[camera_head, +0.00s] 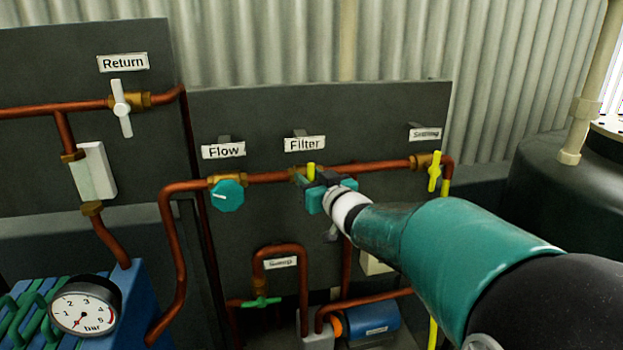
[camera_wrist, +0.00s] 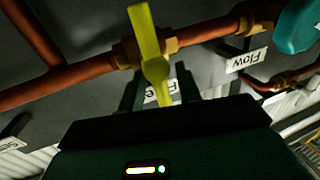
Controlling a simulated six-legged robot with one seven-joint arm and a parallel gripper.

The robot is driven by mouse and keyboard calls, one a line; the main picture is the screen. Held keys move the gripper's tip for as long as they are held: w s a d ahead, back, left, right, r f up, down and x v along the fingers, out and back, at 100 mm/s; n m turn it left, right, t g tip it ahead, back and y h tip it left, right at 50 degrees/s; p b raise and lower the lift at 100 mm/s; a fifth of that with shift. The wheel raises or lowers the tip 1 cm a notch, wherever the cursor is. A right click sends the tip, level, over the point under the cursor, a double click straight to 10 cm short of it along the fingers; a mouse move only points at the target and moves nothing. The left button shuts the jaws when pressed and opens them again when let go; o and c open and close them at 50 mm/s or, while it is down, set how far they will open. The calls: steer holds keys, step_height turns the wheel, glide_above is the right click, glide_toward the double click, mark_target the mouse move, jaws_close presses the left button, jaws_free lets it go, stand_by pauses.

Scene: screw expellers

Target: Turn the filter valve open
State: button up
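The filter valve has a yellow lever handle (camera_wrist: 150,45) on a brass body (camera_wrist: 124,52) in the copper pipe. In the wrist view the handle stands across the pipe, slightly tilted. In the head view only its upper tip (camera_head: 311,171) shows, under the "Filter" label (camera_head: 304,144); my gripper hides the rest. My gripper (camera_wrist: 160,90) is open, with one finger on each side of the handle's near end and visible gaps between. It also shows in the head view (camera_head: 312,192), right at the valve.
A teal round flow knob (camera_head: 227,195) sits left of the filter valve. Another yellow-handled valve (camera_head: 434,171) is to the right. A white-handled return valve (camera_head: 121,108) is at upper left. A pressure gauge (camera_head: 85,305) and lower pipes lie below.

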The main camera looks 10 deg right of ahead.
jaws_close()
steer(key=shift+n, duration=0.3)
steer(key=shift+a+n+g, duration=0.25)
steer(key=shift+n+g, duration=0.15)
steer(key=shift+n, duration=0.8)
steer(key=shift+a+f+n+g+h, duration=0.3)
steer(key=shift+n+h, duration=0.45)
steer(key=shift+n, duration=1.2)
steer(key=shift+a+f+n+g+h, duration=0.3)
steer(key=shift+n+h, duration=0.5)
steer(key=shift+n, duration=1.2)
steer(key=shift+a+f+n+g+h, duration=0.3)
steer(key=shift+n+h, duration=0.45)
steer(key=shift+n, duration=1.2)
steer(key=shift+d+f, duration=0.1)
